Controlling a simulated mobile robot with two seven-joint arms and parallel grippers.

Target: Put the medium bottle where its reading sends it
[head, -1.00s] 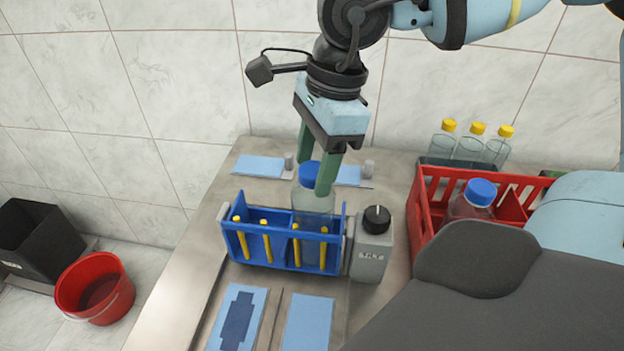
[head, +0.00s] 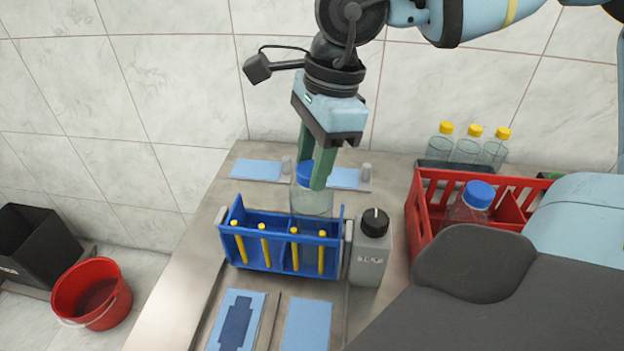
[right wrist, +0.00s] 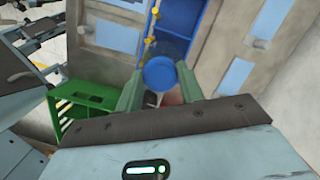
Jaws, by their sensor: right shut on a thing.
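A clear bottle with a blue cap (head: 303,176) stands upright at the right end of the blue rack (head: 232,245). The rack has yellow bars along its front. My right gripper (head: 312,182) is shut on this bottle, with a green finger on either side near the cap. The cap also shows between the fingers in the right wrist view (right wrist: 160,74). The bottle's lower part is hard to make out against the rack. My left gripper is not in view.
A red crate (head: 422,222) at right holds another blue-capped bottle (head: 470,205). Several yellow-capped bottles (head: 467,148) stand behind it. Light blue pads (head: 306,325) lie before and behind the rack. A red bucket (head: 92,295) and black bin (head: 35,245) stand on the floor. A green crate (right wrist: 85,108) shows in the wrist view.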

